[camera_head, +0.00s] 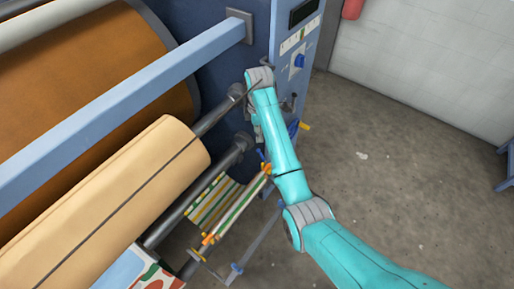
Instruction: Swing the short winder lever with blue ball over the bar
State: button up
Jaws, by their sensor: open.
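My teal arm crosses the right of the head view and bends at its grey wrist beside the machine's end frame. Small dark parts that look like my gripper (290,103) show just right of the forearm, apart and with nothing seen between them. The rest of the gripper is hidden behind the arm. A small dark-blue part (293,128) shows just below it, beside a yellow piece (304,126). I cannot tell whether this is the blue ball of the short winder lever. No lever shaft or bar contact can be made out there.
A tan roll (110,195) and a large brown roll (130,50) fill the left. A light-blue beam (120,100) crosses above them. A control panel (295,45) with a blue knob (300,61) stands behind the wrist. Grey floor (400,170) is open at right.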

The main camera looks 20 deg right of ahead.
aim_at(258, 150)
notch_tip(258, 150, down, 10)
jog(key=shift+r, duration=0.1)
jog(key=shift+c, duration=0.2)
grip_shut()
